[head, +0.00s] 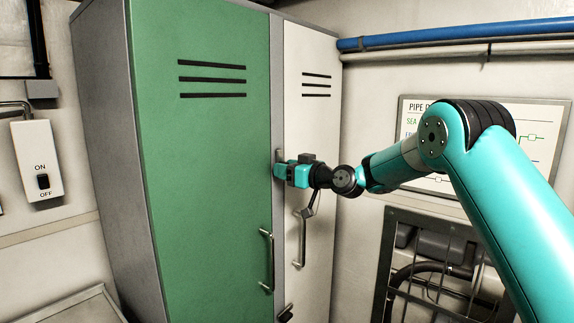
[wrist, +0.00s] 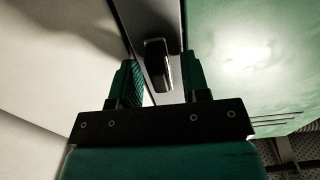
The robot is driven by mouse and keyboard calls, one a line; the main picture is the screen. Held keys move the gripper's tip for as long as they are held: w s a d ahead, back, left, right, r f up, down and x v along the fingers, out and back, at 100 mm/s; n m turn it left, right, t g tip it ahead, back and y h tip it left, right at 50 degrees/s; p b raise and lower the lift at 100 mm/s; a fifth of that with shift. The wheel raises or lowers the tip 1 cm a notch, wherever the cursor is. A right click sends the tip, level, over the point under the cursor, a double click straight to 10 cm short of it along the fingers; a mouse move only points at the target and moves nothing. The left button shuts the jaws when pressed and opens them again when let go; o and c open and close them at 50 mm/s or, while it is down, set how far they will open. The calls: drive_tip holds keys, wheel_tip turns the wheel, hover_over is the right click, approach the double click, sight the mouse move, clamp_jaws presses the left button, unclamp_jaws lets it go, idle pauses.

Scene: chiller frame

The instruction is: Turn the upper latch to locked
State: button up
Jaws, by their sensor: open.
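The upper latch (wrist: 157,66) is a small dark bar on the grey post between the two cabinet doors. In the wrist view it lies roughly along the post, slightly tilted in the picture. My gripper (wrist: 159,72) is open, with one finger on each side of the latch. Gaps show between the fingers and the latch, wider on the right, and I cannot tell whether either touches. In the head view my gripper (head: 277,170) is at the post and hides most of the latch. A lower latch (head: 286,313) shows at the bottom edge.
The green door (head: 200,180) with its bar handle (head: 267,260) is on the left. The white door (head: 315,130) with a similar handle (head: 301,240) is on the right, below my wrist.

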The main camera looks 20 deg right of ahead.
clamp_jaws()
drive_tip(key=shift+f, duration=0.1)
drive_tip(key=shift+b, duration=0.35)
